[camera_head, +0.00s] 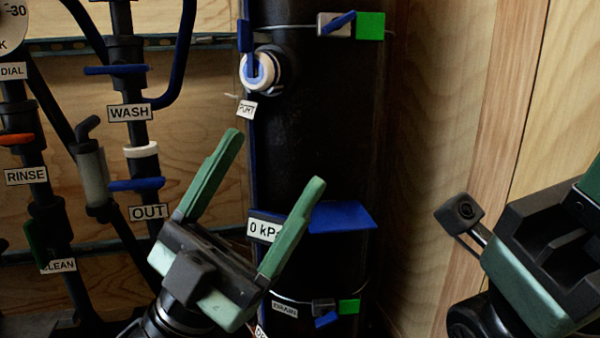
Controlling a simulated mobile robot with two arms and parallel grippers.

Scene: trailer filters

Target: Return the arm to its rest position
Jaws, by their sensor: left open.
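My left gripper (264,160) is open and empty. Its two green fingers are spread and point up and to the right, in front of the lower part of a tall black cylinder (320,150). I cannot tell whether it touches anything. My right arm shows at the right edge, with a dark and green body; its fingertips are cut off or hidden, so its jaws cannot be judged.
The cylinder carries a white-and-blue port (259,70), a blue ledge (340,217), and top and bottom clamps with green tabs. Black pipes with labelled valves such as WASH (129,112) stand at left. A wooden wall (450,120) is at right.

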